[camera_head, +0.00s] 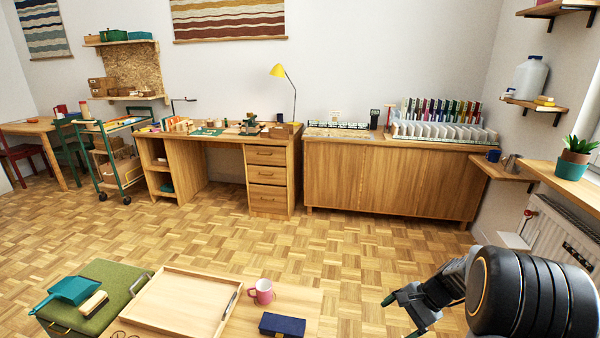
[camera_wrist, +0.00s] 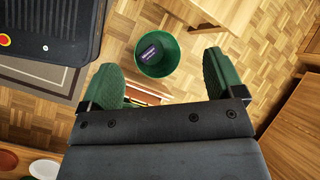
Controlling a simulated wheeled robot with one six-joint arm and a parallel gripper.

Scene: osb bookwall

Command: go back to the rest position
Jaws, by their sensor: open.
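My gripper (camera_head: 408,305) is at the lower right of the head view, beside the low table and above the parquet floor. In the wrist view my gripper (camera_wrist: 163,85) has its two green fingers wide apart, with nothing held between them. Beyond the fingertips, a green round bin (camera_wrist: 157,68) stands on the floor. A small dark purple object with pale marking (camera_wrist: 150,54) lies inside the bin. The bin is not visible in the head view.
A low table holds a wooden tray (camera_head: 170,312), a pink mug (camera_head: 261,291) and a dark blue box (camera_head: 282,325). A green-topped chest (camera_head: 107,271) stands left of it. A desk (camera_head: 268,172) and sideboard (camera_head: 385,182) line the back wall. The parquet between is clear.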

